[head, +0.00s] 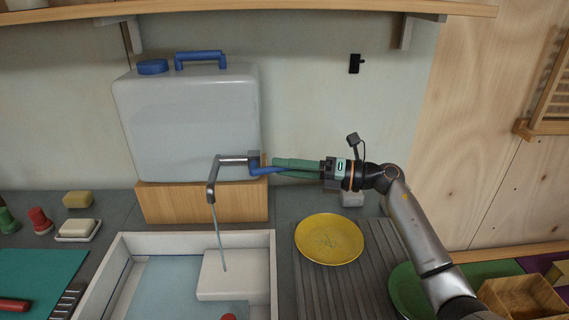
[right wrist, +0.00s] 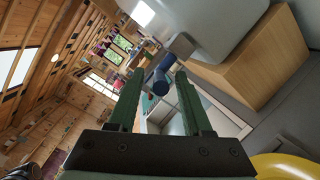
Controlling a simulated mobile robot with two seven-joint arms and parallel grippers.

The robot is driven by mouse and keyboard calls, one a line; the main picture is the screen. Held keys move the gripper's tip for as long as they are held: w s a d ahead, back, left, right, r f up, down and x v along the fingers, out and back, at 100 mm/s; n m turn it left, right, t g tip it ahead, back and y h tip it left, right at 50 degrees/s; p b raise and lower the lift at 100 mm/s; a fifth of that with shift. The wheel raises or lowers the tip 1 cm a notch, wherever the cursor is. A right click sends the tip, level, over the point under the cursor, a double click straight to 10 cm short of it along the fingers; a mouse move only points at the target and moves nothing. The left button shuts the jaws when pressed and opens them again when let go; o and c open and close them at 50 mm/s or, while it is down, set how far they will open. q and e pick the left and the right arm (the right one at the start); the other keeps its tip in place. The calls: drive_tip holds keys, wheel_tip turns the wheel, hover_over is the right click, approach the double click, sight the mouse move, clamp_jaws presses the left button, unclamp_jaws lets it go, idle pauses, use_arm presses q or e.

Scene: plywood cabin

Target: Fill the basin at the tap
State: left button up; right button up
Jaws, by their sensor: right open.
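The tap (head: 232,160) juts from the front of a grey water tank (head: 190,125) with a blue cap and handle. A thin stream of water (head: 219,240) falls from its spout. The white-rimmed basin (head: 200,237) lies below, with a pale blue floor or water in it. The stream ends over a white block-like shape (head: 235,280) inside the basin. My right gripper (head: 274,168) is open at the tap's blue lever (head: 262,170). In the right wrist view the lever (right wrist: 160,78) lies between the green fingers, with gaps visible. My left gripper is out of view.
A yellow plate (head: 329,239) lies on the ribbed drainer (head: 310,285) below my right arm. A green plate (head: 408,290) is partly behind that arm. Soap (head: 78,228), a sponge (head: 78,200) and a teal mat (head: 40,275) are left of the basin. A shelf (head: 280,9) runs overhead.

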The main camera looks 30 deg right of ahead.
drive_tip(key=shift+w+a, duration=0.25)
drive_tip(key=shift+c, duration=0.4)
clamp_jaws()
idle(0.9)
